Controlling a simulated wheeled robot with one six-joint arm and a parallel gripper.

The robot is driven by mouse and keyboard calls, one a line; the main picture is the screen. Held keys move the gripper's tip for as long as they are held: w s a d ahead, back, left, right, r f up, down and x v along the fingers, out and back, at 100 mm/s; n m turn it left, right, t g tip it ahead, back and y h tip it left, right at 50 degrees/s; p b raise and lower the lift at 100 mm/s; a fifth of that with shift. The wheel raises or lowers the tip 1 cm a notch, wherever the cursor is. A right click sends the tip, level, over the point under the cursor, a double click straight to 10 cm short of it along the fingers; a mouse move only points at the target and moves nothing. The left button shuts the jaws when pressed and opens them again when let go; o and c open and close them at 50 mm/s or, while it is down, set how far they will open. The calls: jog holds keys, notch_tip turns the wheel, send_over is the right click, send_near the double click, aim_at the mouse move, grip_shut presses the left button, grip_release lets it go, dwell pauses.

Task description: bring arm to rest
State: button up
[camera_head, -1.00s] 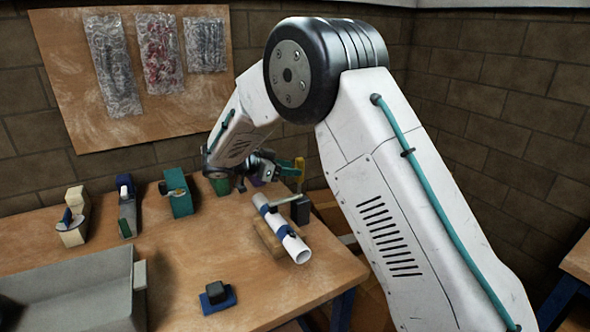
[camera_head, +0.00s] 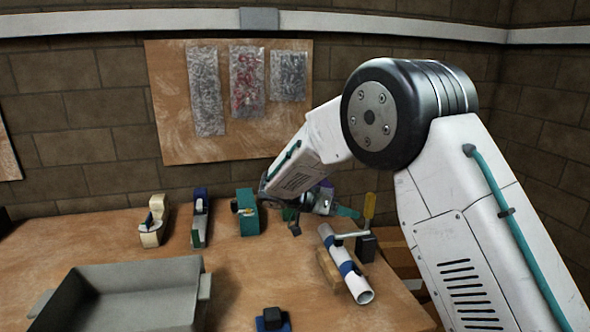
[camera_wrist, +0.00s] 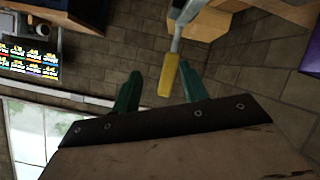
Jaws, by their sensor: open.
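My gripper (camera_head: 345,211) is over the far right part of the workbench, small and partly hidden behind my forearm in the head view. In the wrist view its two green fingers (camera_wrist: 160,92) stand apart with nothing held between them. A yellow handle on a grey metal bar (camera_wrist: 168,75) shows beyond the fingers there. In the head view the yellow-handled clamp (camera_head: 369,208) stands just right of my gripper; I cannot tell the exact gap. A white pipe with blue bands (camera_head: 346,262) lies on a wooden block in front of it.
A grey tray (camera_head: 75,300) sits at the front left of the bench (camera_head: 245,275). A cream tool (camera_head: 153,222), a blue-topped tool (camera_head: 200,218) and a teal block (camera_head: 247,212) stand along the back. A small blue-black part (camera_head: 272,320) lies at the front. Bagged parts hang on a board (camera_head: 175,130).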

jog(key=s+d+r+n+y, duration=0.3)
jog(key=s+y, duration=0.1)
jog(key=s, duration=1)
jog(key=s+d+r+n+y, duration=0.3)
jog(key=s+n+y, duration=0.1)
jog(key=s, duration=1)
jog(key=s+d+r+n+y, duration=0.3)
jog(key=s+y, duration=0.1)
jog(key=s, duration=1)
jog(key=shift+s+d+r+n+y, duration=0.15)
jog(key=shift+s+r+n+y, duration=0.2)
jog(key=shift+n+y, duration=0.05)
